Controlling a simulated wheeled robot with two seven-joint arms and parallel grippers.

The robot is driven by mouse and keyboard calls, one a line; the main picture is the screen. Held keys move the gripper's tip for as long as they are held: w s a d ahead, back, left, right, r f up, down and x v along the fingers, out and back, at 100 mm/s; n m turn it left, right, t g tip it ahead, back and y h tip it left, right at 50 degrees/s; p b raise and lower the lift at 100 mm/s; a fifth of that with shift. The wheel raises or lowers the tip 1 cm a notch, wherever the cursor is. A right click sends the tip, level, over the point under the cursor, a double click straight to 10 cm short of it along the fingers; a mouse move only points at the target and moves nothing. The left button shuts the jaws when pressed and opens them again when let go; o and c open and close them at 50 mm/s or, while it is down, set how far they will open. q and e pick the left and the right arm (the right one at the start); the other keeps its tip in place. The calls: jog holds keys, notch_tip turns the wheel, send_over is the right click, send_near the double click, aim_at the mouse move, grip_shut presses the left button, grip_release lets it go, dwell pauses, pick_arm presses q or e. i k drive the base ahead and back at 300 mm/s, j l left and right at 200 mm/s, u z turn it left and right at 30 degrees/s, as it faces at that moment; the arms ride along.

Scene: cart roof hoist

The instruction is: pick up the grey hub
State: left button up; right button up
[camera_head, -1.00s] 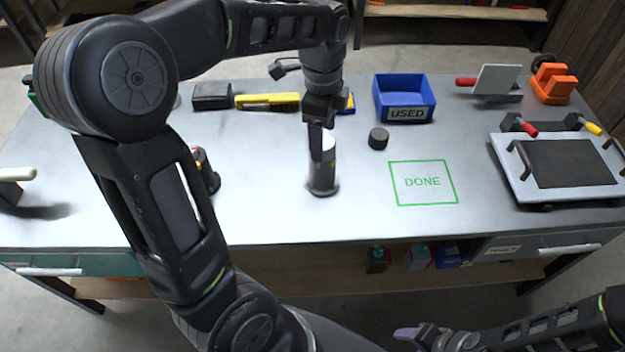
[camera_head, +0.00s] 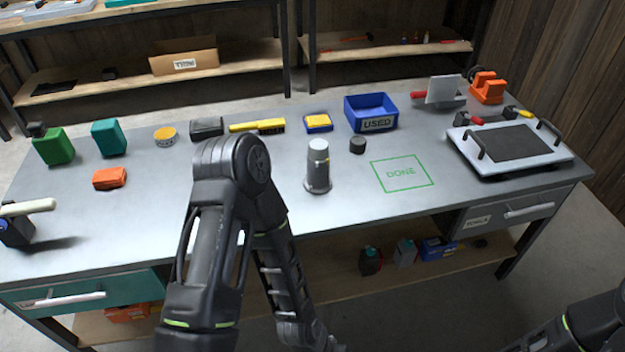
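Two grey round things stand on the workbench (camera_head: 250,215). One is a taller grey cylinder (camera_head: 317,172) with a pale upper part and a wider foot, upright near the front middle. The other is a short dark grey cylinder (camera_head: 357,145) just behind it to the right. I cannot tell for sure which is the hub. Nothing touches either one. My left arm bends in front of the bench with its forearm pointing down, and its gripper is out of the picture. My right arm shows only at the lower right corner, its gripper out of view.
A green DONE square (camera_head: 402,173) is empty. A blue USED bin (camera_head: 377,124) stands behind it. A tray-like plate with handles (camera_head: 550,160) is at right. A yellow tool (camera_head: 257,126), an orange block (camera_head: 109,178) and a green box (camera_head: 54,147) lie on the bench.

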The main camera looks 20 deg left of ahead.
aim_at(318, 180)
jog(key=l+u, duration=0.1)
jog(key=u, duration=0.35)
jog(key=i+l+u, duration=0.25)
jog(key=l, duration=0.3)
jog(key=l+u, duration=0.25)
jog(key=l, duration=0.25)
jog(key=i+l+u, duration=0.2)
jog(key=l, duration=1.55)
